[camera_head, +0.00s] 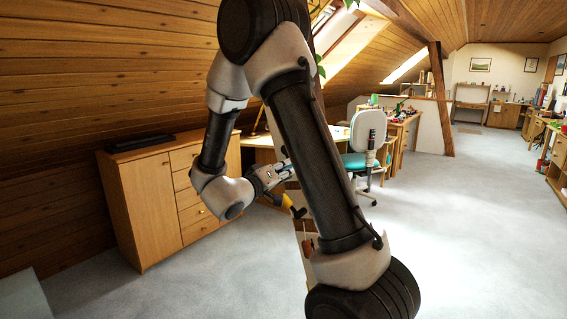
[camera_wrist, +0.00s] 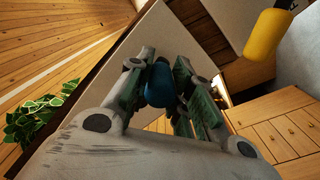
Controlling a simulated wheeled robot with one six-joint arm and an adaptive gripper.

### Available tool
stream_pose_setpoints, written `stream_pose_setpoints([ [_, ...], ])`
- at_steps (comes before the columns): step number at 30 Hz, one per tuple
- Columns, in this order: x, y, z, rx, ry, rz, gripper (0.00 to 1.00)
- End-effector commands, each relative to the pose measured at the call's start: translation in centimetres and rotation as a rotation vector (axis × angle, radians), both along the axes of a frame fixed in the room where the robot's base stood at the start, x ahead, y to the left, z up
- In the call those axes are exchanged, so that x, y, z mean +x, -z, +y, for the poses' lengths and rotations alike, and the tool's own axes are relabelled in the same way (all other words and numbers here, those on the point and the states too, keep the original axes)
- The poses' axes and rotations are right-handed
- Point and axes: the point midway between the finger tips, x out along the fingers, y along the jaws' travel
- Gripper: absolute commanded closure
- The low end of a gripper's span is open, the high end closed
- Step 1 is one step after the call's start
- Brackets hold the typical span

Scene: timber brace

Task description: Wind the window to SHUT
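My gripper (camera_wrist: 166,70) has its two green-padded fingers on either side of a dark blue knob (camera_wrist: 160,88), with both appearing to touch it. No SHUT marking is readable.
A wooden cabinet (camera_head: 150,205) stands at the left under the sloping roof. A desk and a teal office chair (camera_head: 362,150) are behind the arm. A leafy plant (camera_wrist: 30,125) is at the left of the wrist view. The carpet at the right is clear.

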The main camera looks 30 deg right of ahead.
Motion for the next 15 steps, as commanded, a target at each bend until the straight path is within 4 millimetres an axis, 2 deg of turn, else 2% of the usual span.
stream_pose_setpoints([
  [1, -0.05, -0.08, -0.02, 0.0, -0.001, -0.001, 0.69],
  [6, -0.05, -0.13, -0.03, 0.0, -0.001, -0.001, 0.4],
  [15, -0.07, -0.16, 0.01, -0.001, -0.001, -0.001, 0.39],
])
